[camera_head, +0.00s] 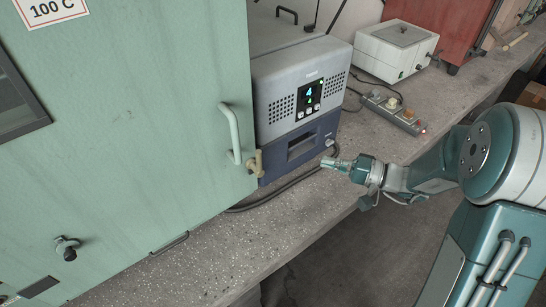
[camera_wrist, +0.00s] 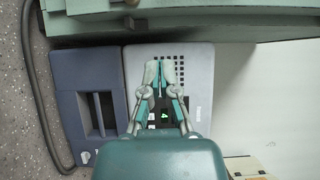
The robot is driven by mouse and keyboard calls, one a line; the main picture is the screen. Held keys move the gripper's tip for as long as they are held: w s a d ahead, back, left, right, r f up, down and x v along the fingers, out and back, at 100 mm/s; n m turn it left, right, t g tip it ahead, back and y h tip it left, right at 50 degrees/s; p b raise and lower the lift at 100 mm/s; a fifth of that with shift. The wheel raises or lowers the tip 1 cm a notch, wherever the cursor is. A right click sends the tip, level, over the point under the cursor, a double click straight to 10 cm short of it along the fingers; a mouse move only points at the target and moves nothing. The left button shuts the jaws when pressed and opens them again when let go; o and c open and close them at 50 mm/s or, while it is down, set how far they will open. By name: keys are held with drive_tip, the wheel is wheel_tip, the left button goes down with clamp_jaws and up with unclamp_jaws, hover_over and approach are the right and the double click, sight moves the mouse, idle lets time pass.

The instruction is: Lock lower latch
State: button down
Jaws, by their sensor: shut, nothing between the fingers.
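A large pale green cabinet (camera_head: 130,130) fills the left of the head view. A beige latch-like lever (camera_head: 256,163) sits low on its right edge, just below a pale green bar handle (camera_head: 231,134). Whether it is locked I cannot tell. My gripper (camera_head: 329,162) is to the right of the lever, apart from it, in front of the grey and blue device. Its fingers are shut and empty. In the wrist view my gripper (camera_wrist: 160,66) appears over the device's grey face, with the cabinet edge (camera_wrist: 200,28) along the top; no latch is clearly visible there.
The grey and blue device (camera_head: 306,88) with a lit display stands right beside the cabinet. A power strip (camera_head: 393,112), cables and a white box (camera_head: 396,50) lie farther right on the concrete bench (camera_head: 230,255). The bench strip in front of the cabinet is mostly clear.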

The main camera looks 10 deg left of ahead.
drive_tip(key=s+a, duration=0.1)
drive_tip(key=a, duration=1.2)
drive_tip(key=shift+s, duration=0.15)
